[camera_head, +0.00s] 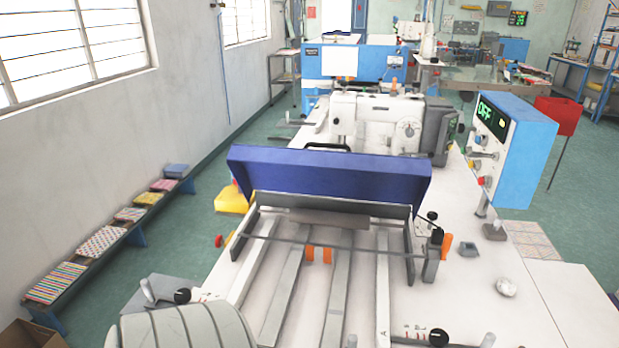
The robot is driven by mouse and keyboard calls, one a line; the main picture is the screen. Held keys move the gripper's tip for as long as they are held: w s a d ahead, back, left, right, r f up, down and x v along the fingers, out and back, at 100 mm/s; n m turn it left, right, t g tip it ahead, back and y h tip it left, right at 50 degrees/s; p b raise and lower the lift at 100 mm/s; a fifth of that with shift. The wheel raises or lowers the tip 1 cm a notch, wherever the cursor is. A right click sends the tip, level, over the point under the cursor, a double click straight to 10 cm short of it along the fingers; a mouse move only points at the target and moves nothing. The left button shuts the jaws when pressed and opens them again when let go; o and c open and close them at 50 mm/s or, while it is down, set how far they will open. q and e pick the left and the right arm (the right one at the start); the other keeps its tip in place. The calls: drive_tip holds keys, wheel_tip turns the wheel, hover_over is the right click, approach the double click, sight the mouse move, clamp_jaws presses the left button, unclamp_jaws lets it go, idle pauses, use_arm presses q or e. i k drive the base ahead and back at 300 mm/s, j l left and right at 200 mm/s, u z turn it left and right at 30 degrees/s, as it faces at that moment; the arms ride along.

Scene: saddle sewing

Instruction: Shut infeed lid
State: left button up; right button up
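The infeed lid appears to be the long dark-blue panel (330,182) across the middle of the head view. It stands tilted up above the infeed, with its broad blue face toward me. A dark handle (328,147) shows just behind its top edge. Below it is the open infeed frame (250,232), with grey lengthwise rails (336,290) and a thin cross bar. Neither of my grippers is in view, and nothing is seen touching the lid.
A white sewing head (380,122) stands behind the lid. A blue control box (513,150) with a green display rises at the right. A pale ribbed rounded part (185,328) fills the bottom left. A low bench (60,280) with patterned cloths runs along the left wall.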

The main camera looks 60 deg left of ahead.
sight(378, 178)
drive_tip(key=k+j+z, duration=0.35)
drive_tip(key=k+j, duration=1.05)
drive_tip(key=j+z, duration=0.15)
drive_tip(key=j, duration=0.8)
drive_tip(key=j+z, duration=0.15)
drive_tip(key=j, duration=0.8)
drive_tip(key=j+z, duration=0.15)
drive_tip(key=j, duration=0.8)
drive_tip(key=k, duration=0.05)
